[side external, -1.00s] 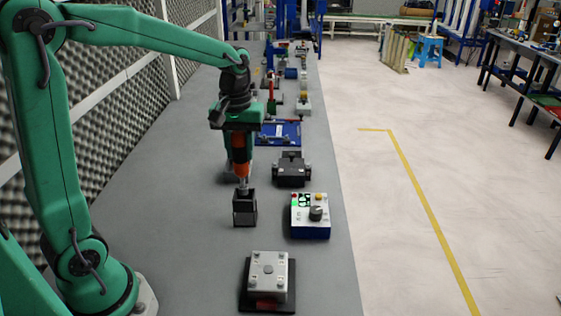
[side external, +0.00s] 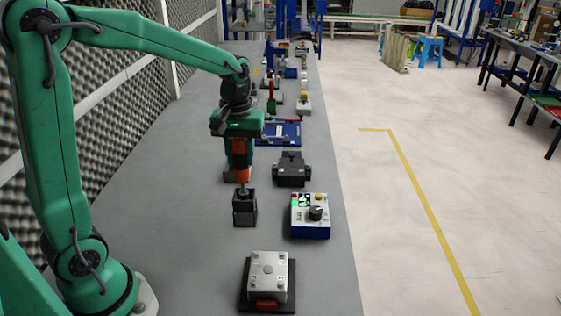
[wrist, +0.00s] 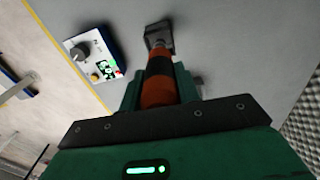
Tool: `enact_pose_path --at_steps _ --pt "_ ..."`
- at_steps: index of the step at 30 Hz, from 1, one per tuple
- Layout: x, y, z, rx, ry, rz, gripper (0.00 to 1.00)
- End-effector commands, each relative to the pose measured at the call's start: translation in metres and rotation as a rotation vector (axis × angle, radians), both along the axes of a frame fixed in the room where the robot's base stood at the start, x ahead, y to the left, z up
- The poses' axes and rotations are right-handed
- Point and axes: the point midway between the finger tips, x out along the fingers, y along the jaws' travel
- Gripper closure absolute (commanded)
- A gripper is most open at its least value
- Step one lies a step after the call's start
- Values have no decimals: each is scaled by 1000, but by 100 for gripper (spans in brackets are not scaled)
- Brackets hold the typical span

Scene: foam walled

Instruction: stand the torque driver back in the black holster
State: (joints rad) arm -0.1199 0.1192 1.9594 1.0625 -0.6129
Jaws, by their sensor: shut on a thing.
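The torque driver (side external: 242,174) has an orange handle with a black band, clear in the wrist view (wrist: 158,92). It hangs nearly upright, tip down. My gripper (side external: 239,150) is shut around its handle. The black holster (side external: 244,211) is a small square block standing on the grey bench directly below the driver; it also shows in the wrist view (wrist: 160,32). The driver's thin shaft meets the holster's top opening and its lower end is hidden there. The orange handle is still just above the holster. How deep the tip sits cannot be told.
A control box (side external: 311,214) with a dark knob stands right of the holster. A black device (side external: 291,169) lies behind it. A silver plate block (side external: 268,277) is in front. A blue tray (side external: 280,133) lies farther back. Bare bench lies left of the holster.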

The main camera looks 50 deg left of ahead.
Motion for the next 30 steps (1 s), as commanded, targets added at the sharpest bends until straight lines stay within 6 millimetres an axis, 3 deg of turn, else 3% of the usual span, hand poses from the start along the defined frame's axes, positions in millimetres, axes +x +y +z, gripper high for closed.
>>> enact_pose_path --at_steps 30 --pt "0 0 -17 1 -1 0 93"
